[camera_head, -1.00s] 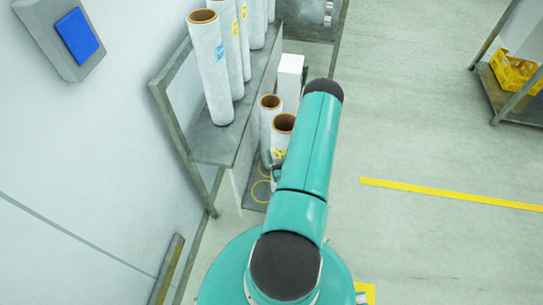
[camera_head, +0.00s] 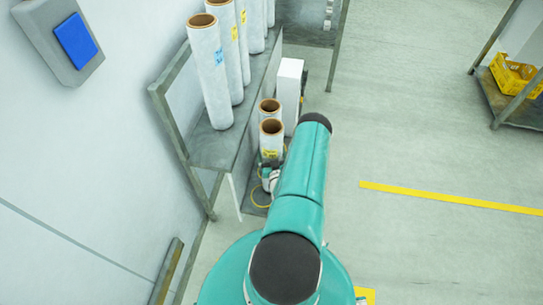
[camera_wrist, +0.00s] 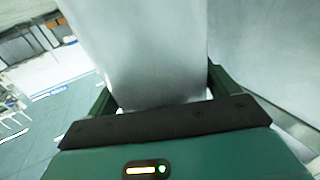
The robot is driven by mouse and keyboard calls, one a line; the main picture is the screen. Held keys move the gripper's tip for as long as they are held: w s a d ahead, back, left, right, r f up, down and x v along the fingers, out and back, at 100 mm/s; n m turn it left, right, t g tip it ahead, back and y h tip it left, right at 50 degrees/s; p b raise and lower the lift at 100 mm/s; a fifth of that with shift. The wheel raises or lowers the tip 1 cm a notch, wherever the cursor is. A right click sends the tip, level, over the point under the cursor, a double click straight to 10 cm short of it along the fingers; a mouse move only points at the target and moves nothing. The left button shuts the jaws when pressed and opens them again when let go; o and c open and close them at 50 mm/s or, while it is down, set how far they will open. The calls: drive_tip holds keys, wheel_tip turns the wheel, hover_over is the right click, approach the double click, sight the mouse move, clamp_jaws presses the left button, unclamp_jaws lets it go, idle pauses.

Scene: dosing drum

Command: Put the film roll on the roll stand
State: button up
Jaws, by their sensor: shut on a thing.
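The film roll (camera_head: 270,143) is a white cylinder with a brown core and a yellow label. It stands roughly upright in my gripper (camera_head: 270,171), which is partly hidden by my arm. In the wrist view the pale roll (camera_wrist: 150,50) fills the space between the fingers of my gripper (camera_wrist: 160,95), which is shut on it. The low grey base with yellow rings, apparently the roll stand (camera_head: 248,207), lies below. Part of a yellow ring shows beside the gripper. I cannot tell whether the roll's bottom touches the stand.
Another short roll (camera_head: 267,106) stands just behind the held one, near a white box (camera_head: 289,85). Several tall rolls (camera_head: 211,75) stand on the grey shelf (camera_head: 212,150) to the left. The floor on the right is open, with a yellow line (camera_head: 450,195).

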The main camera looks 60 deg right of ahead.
drive_tip(key=shift+f, duration=0.55)
drive_tip(key=o, duration=1.5)
drive_tip(key=shift+o, duration=0.2)
drive_tip(key=v, duration=1.2)
